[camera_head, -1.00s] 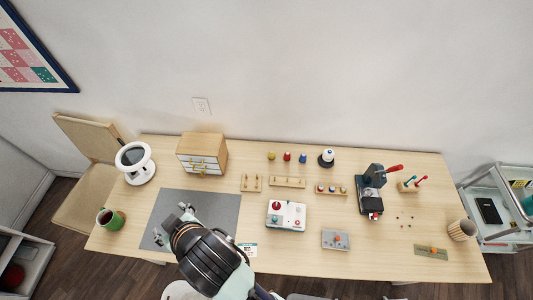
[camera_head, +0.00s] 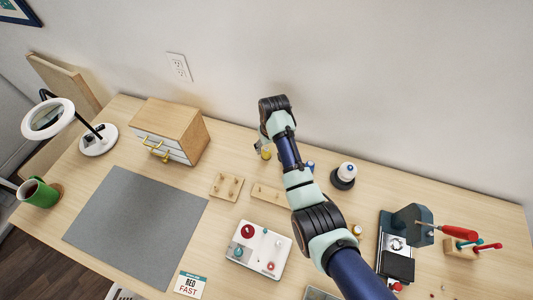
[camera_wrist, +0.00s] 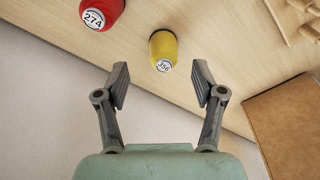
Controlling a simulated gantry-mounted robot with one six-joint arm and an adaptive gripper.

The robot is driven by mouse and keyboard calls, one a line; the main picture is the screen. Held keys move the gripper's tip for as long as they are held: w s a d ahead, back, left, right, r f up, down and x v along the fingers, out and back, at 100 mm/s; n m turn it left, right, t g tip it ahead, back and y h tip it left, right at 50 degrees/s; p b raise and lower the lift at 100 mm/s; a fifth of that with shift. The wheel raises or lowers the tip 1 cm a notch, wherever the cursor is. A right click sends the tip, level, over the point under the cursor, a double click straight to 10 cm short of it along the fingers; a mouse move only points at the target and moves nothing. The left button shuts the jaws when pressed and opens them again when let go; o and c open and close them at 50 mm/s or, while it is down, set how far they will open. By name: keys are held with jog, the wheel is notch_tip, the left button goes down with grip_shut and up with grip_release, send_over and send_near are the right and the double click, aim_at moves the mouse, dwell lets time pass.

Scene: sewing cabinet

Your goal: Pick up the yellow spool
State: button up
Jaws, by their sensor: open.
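The yellow spool (camera_wrist: 163,47) stands on the table in the wrist view, with a round label reading 356 on its end. My gripper (camera_wrist: 161,85) is open and empty. In the wrist view the spool appears just beyond the gap between the two fingertips, roughly centred and apart from both fingers. In the head view the yellow spool (camera_head: 266,154) is partly hidden by my gripper and arm near the back of the table.
A red spool (camera_wrist: 100,12) labelled 274 stands close beside the yellow one. A wooden drawer cabinet (camera_head: 182,121) is to the left, and a peg rack (camera_head: 226,187) lies in front. A blue spool (camera_head: 311,166) shows behind my arm. The wall is close behind.

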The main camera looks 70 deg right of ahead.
aim_at(266, 152)
jog(key=f, duration=0.1)
jog(key=f+b, duration=0.1)
jog(key=f, duration=0.1)
jog(key=w+f+b, duration=0.1)
jog(key=f, duration=0.1)
jog(key=shift+d+f, duration=0.1)
jog(key=shift+f, duration=0.15)
jog(key=c, duration=0.9)
